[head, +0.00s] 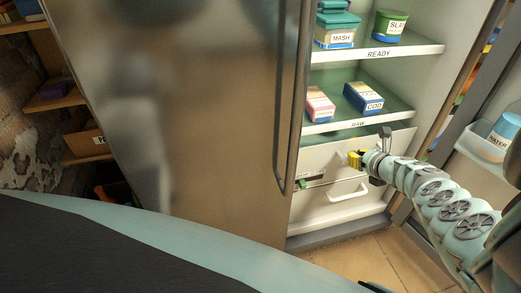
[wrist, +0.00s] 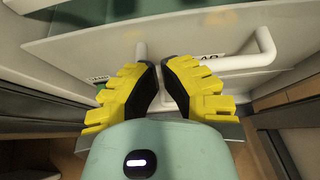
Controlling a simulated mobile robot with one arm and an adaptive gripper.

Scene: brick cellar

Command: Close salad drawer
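The fridge has pale drawer fronts at its base. In the head view the lower drawer (head: 330,213) has a white bar handle (head: 348,195). A dark gap with something green shows above its left part, so it seems to stand partly out. My gripper (head: 355,159) is in front of the upper pale panel (head: 325,156), above that handle. In the wrist view my gripper (wrist: 162,66) has its yellow fingers close together, with a narrow gap and nothing held. A white handle (wrist: 265,48) and a label ending in "AD" lie beyond the tips. Contact cannot be told.
Shelves above hold a MASH tub (head: 337,36), a green-lidded tub (head: 390,27), a COD box (head: 363,97) and a pink box (head: 319,104). A closed metal door (head: 215,110) stands left. The open door at right holds a WATER container (head: 505,130). Floor shows below the drawers.

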